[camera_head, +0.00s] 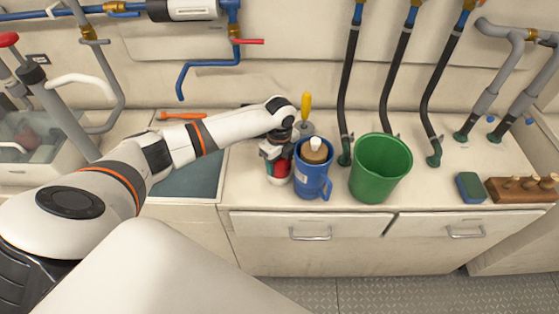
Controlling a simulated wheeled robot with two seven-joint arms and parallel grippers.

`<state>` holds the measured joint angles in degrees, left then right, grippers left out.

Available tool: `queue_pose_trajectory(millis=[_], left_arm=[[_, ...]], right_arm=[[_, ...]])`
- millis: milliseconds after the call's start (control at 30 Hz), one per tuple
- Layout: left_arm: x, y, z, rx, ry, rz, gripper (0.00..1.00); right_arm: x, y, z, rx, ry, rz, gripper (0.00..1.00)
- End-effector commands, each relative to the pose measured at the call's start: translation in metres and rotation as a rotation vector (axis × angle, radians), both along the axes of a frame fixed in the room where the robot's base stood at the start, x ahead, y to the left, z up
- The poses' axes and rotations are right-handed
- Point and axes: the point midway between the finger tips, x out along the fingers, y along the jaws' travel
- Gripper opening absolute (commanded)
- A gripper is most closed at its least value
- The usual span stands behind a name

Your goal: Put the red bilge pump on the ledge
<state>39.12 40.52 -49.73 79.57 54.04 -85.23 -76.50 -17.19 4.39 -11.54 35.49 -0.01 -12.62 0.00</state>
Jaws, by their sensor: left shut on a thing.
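A red-knobbed grey cylinder (30,72) leans at the far left. My right gripper is not in view.
A green bucket (380,170) stands right of the jug. A yellow-handled tool (305,103) is behind. Black hoses (347,85) come down to the counter. A sponge (470,187) and wooden rack (522,190) lie at right. A recessed basin (190,182) lies left.

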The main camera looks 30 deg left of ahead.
Motion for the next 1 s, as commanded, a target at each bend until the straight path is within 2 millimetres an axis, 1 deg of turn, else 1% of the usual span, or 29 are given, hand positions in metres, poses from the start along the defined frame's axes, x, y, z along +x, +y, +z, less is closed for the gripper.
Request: queue_pose_trajectory(millis=[200, 233, 300, 367, 633, 733, 867, 1000], left_arm=[[0.001, 0.000, -0.001, 0.000, -0.002, 0.000, 0.25], [0.000, 0.000, -0.002, 0.000, 0.000, 0.000, 0.62], [0.000, 0.000, -0.002, 0.000, 0.000, 0.000, 0.73], [0.000, 0.000, -0.002, 0.000, 0.000, 0.000, 0.82], [0.000, 0.000, -0.001, 0.000, -0.001, 0.000, 0.82], [0.001, 0.000, 0.005, 0.000, -0.002, 0.000, 0.82], [0.002, 0.000, 0.024, -0.001, -0.005, 0.000, 0.82], [0.002, 0.000, 0.055, -0.001, -0.005, -0.001, 0.82]], right_arm=[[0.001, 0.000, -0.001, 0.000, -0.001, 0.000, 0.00], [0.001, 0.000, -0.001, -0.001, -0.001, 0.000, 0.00], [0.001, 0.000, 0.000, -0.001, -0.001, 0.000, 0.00], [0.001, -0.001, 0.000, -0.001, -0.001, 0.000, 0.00], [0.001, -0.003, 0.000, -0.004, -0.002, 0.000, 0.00], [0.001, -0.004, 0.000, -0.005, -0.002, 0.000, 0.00], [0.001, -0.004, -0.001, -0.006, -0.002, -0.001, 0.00], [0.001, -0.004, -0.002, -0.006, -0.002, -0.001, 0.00]])
